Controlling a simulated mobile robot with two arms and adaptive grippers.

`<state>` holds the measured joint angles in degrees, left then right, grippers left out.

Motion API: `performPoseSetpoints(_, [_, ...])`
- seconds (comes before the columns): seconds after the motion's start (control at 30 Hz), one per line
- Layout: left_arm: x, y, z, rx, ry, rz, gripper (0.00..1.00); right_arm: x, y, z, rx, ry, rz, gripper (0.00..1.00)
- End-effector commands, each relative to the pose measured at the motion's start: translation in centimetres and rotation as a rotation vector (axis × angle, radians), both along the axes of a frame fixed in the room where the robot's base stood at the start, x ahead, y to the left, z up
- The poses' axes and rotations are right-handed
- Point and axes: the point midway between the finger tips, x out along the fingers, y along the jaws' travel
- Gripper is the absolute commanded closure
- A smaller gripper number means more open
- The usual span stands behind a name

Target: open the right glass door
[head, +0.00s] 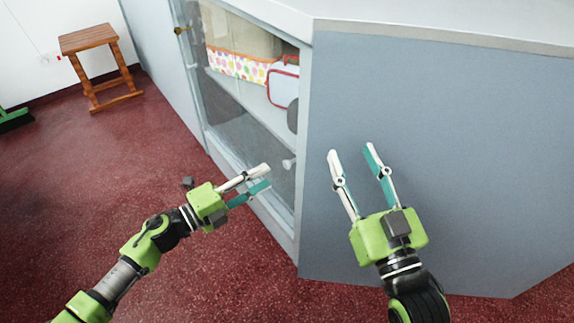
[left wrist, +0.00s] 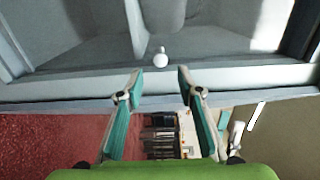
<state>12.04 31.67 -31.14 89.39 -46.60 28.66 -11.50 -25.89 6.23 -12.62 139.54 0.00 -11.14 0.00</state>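The right glass door (head: 232,118) is set in the front of a blue-grey cabinet and looks shut. A small white knob (head: 289,163) sits low near its right edge. My left gripper (head: 266,176) is open, with its fingertips just short of the knob, in front of the door. In the left wrist view the knob (left wrist: 160,59) shows beyond and between the two spread fingertips (left wrist: 158,80), apart from them. The pale door frame (left wrist: 75,86) crosses that view. My right gripper (head: 351,149) is open and empty in front of the plain cabinet panel.
Behind the glass are a dotted box (head: 236,66) and a red-edged white item (head: 283,88). A plain cabinet panel (head: 450,130) stands to the right. A wooden stool (head: 90,42) is at the far left.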

Motion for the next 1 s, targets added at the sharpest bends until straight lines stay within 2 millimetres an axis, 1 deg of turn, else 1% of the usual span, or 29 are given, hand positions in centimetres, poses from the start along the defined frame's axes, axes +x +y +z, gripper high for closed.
performPoseSetpoints(0.03, [0.8, -1.0, 0.0, -0.002, -0.004, -0.002, 0.66, -0.1, 0.1, 0.6, 0.009, -0.035, 0.002, 0.6])
performPoseSetpoints(0.2, [2.8, -3.9, 0.0, -0.003, -0.002, -0.001, 0.66, -1.0, 0.2, 3.4, 0.046, -0.169, 0.01, 0.6])
performPoseSetpoints(0.3, [3.8, -5.3, 0.0, -0.002, -0.003, 0.0, 0.66, -1.6, 0.3, 4.8, 0.066, -0.238, 0.015, 0.6])
performPoseSetpoints(0.4, [4.5, -6.2, 0.0, -0.002, 0.0, 0.0, 0.66, -2.1, 0.2, 5.9, 0.081, -0.292, 0.018, 0.6])
performPoseSetpoints(0.6, [5.1, -7.0, 0.0, -0.001, 0.001, 0.001, 0.66, -2.8, 0.2, 6.9, 0.096, -0.345, 0.02, 0.6])
performPoseSetpoints(0.87, [5.1, -7.1, 0.0, -0.001, 0.001, 0.001, 0.66, -2.8, 0.2, 7.1, 0.097, -0.35, 0.02, 0.6])
performPoseSetpoints(0.9, [5.1, -7.1, 0.0, -0.001, 0.001, 0.001, 0.71, -2.8, 0.2, 7.1, 0.097, -0.35, 0.02, 0.6])
performPoseSetpoints(0.97, [5.1, -7.1, 0.0, -0.001, 0.001, 0.001, 0.87, -2.8, 0.2, 7.1, 0.097, -0.35, 0.02, 0.6])
performPoseSetpoints(1.0, [5.1, -7.1, 0.0, -0.001, 0.001, 0.001, 0.97, -2.8, 0.2, 7.0, 0.097, -0.349, 0.02, 0.6])
